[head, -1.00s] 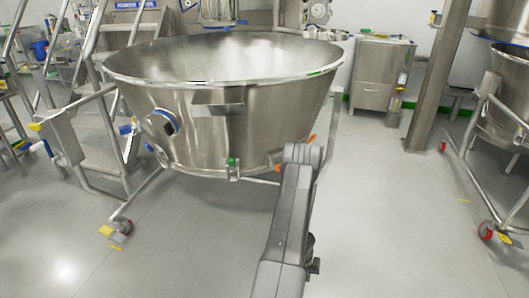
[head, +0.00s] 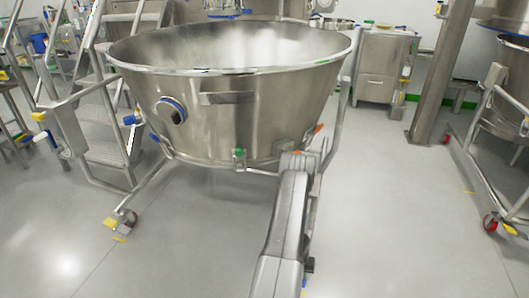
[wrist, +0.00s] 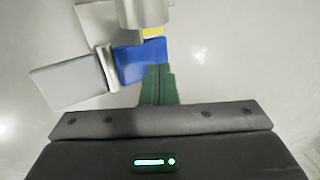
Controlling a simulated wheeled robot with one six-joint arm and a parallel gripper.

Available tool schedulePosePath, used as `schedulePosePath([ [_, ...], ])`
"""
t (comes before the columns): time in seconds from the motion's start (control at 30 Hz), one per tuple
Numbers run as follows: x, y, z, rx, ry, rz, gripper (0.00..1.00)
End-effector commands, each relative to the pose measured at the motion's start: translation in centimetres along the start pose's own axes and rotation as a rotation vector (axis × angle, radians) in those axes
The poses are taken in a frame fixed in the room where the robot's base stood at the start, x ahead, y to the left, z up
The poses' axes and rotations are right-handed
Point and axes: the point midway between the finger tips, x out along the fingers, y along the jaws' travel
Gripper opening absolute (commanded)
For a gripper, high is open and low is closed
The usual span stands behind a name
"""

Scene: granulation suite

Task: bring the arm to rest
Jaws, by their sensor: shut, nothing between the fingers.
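My arm (head: 283,225) reaches forward from the bottom of the head view toward the large steel bowl (head: 235,120). Its top joint overlaps the lower right of the bowl in the picture. My gripper is hidden in that view. In the wrist view, my gripper (wrist: 158,70) shows its dark green fingers together, with nothing held. The fingertips overlap a blue block (wrist: 140,62) in the picture. I cannot tell whether they touch it.
In the wrist view, a grey panel (wrist: 70,84) and a steel cylinder (wrist: 145,12) lie near the blue block. In the head view, steps (head: 105,120) stand left and a steel column (head: 437,80) right. A wheeled frame (head: 480,175) is far right. Floor (head: 400,210) between is clear.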

Motion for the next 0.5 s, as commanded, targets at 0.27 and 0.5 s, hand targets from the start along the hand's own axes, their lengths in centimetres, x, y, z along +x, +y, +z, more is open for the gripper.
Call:
schedulePosePath([
  [0.27, -1.3, 1.2, 0.0, -0.004, -0.001, -0.124, 0.0],
  [0.5, -4.2, 1.3, 0.0, 0.0, -0.001, -0.13, 0.0],
])
